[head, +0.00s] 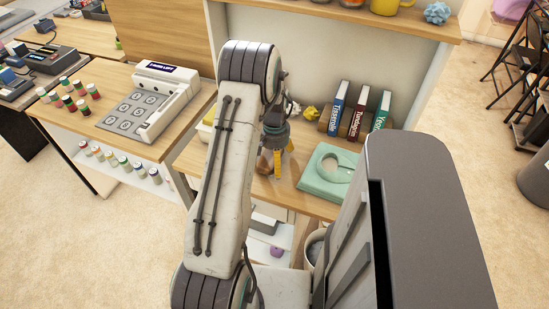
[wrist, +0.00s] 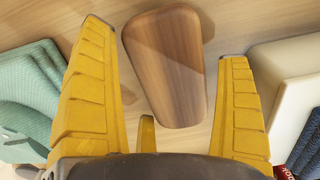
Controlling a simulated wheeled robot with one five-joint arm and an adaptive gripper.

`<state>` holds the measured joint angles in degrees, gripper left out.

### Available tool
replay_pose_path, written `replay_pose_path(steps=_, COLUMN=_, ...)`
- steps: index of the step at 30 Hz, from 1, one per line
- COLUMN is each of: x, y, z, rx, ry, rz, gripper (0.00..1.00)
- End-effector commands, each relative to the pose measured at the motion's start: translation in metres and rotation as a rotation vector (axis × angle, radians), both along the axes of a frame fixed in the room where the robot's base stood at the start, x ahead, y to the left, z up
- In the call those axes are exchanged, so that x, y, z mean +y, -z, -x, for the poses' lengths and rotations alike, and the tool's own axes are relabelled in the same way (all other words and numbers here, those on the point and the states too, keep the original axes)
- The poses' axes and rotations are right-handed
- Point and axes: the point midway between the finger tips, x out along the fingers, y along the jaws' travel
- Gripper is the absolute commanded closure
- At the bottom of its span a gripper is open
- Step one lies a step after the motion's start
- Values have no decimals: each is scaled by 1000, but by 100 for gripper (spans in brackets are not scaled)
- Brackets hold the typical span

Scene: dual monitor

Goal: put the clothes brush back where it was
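A smooth brown wooden piece with rounded corners, which looks like the back of the clothes brush (wrist: 172,65), lies on the light wood shelf in the wrist view. My gripper (wrist: 165,42) is open, with its yellow fingers wide apart on either side of the brush in the picture. I see no finger touching it. In the head view my gripper (head: 277,160) points down over the shelf, left of a teal stand (head: 318,184) with a round recess. My arm and gripper hide most of the brush there. Its bristles are not visible.
Books (head: 357,113) and a yellow crumpled thing (head: 310,112) stand behind my gripper. In the wrist view a teal thing (wrist: 35,85) is at left and a cream box-like thing (wrist: 290,75) at right. A table with a keypad device (head: 145,108) is left.

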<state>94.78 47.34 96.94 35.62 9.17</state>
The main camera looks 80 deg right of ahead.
Motion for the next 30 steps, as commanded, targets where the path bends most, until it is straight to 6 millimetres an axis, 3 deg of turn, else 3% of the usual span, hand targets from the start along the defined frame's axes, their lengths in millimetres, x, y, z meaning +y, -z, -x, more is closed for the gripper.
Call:
replay_pose_path(steps=14, x=-1, y=-10, z=0, rx=0, ry=0, rz=2, gripper=0)
replay_pose_path(steps=30, x=-1, y=-94, z=1, rx=0, ry=0, rz=5, gripper=0)
